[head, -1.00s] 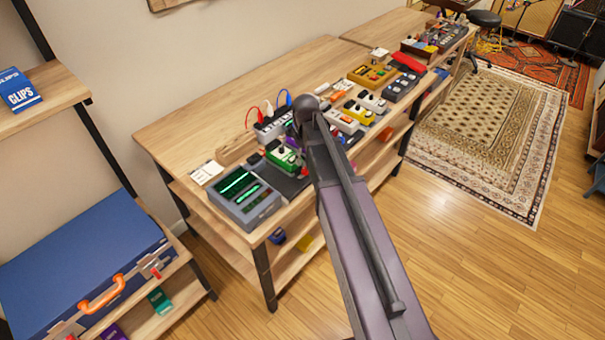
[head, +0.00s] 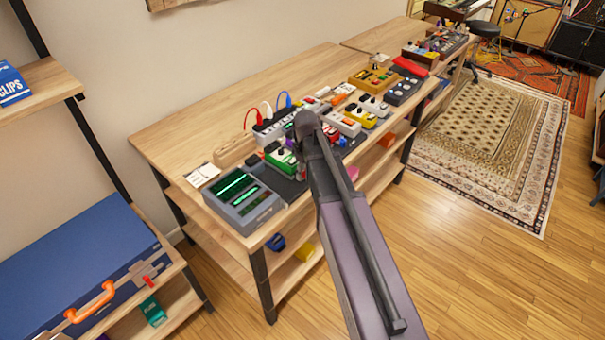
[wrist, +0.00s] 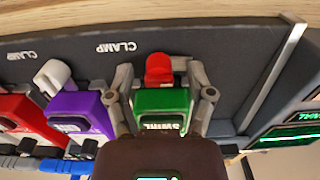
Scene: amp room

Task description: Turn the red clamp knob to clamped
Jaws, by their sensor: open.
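The red clamp knob (wrist: 158,68) stands up from a dark board in the wrist view, just behind a green pedal (wrist: 160,103) lettered SWIRL. My gripper (wrist: 160,76) is open, with one finger on each side of the red knob and the pedal's back end. Gaps show between the fingertips and the knob, so it is not gripped. Upside-down CLAMP lettering (wrist: 118,48) is on the board to the left. In the head view, the green pedal (head: 281,158) is on the bench, and my arm hides my gripper.
A white knob (wrist: 52,77) stands behind a purple pedal (wrist: 78,115), left of my gripper. A grey device with green screens (head: 240,195) is at the bench's near end. More pedals and upright cables crowd the bench (head: 190,128); its wall side is clearer.

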